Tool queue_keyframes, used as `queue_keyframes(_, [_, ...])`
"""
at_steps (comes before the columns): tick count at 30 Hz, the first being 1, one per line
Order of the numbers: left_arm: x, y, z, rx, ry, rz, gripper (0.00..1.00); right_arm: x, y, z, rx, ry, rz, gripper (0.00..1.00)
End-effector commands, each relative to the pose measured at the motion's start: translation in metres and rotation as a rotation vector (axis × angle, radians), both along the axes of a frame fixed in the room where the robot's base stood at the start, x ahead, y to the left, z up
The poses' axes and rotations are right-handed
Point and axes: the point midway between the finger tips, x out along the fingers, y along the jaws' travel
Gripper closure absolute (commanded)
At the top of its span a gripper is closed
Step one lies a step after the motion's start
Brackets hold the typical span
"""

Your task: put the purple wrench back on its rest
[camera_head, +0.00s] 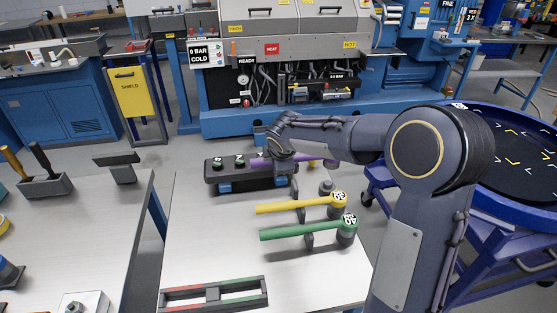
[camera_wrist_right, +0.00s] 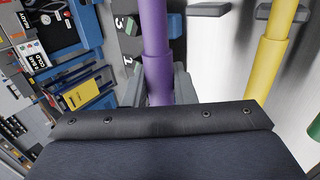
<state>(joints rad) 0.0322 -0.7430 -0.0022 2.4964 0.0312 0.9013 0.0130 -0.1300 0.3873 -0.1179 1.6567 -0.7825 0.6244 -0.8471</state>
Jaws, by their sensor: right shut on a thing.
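The purple wrench (camera_head: 261,162) lies roughly level across the back of the near table, over or just beside a dark numbered block. My right gripper (camera_head: 284,157) is shut on its handle. In the right wrist view the purple handle (camera_wrist_right: 156,45) runs up between the fingers of my right gripper (camera_wrist_right: 159,88). The wrench's far end is partly hidden by my arm. A grey upright piece (camera_head: 326,187) stands empty behind the yellow wrench; I cannot tell for certain that it belongs to the purple wrench's rest. My left gripper is out of view.
The yellow wrench (camera_head: 290,205) and green wrench (camera_head: 295,230) lie on grey rests close in front. The dark numbered block (camera_head: 222,176) stands at back left. A red-and-green frame (camera_head: 213,294) lies at the front. The table's left middle is clear.

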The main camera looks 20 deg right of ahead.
Motion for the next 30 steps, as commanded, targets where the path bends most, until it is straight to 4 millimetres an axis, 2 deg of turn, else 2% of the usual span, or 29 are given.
queue_keyframes(4, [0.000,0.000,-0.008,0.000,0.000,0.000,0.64,0.000,0.002,-0.001,-0.004,-0.013,0.003,1.00])
queue_keyframes(21, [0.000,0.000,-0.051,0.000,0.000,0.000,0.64,0.000,0.001,-0.052,-0.004,-0.011,0.002,1.00])
queue_keyframes(30, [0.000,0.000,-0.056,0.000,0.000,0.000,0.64,0.000,0.001,-0.059,-0.004,-0.011,0.002,1.00])
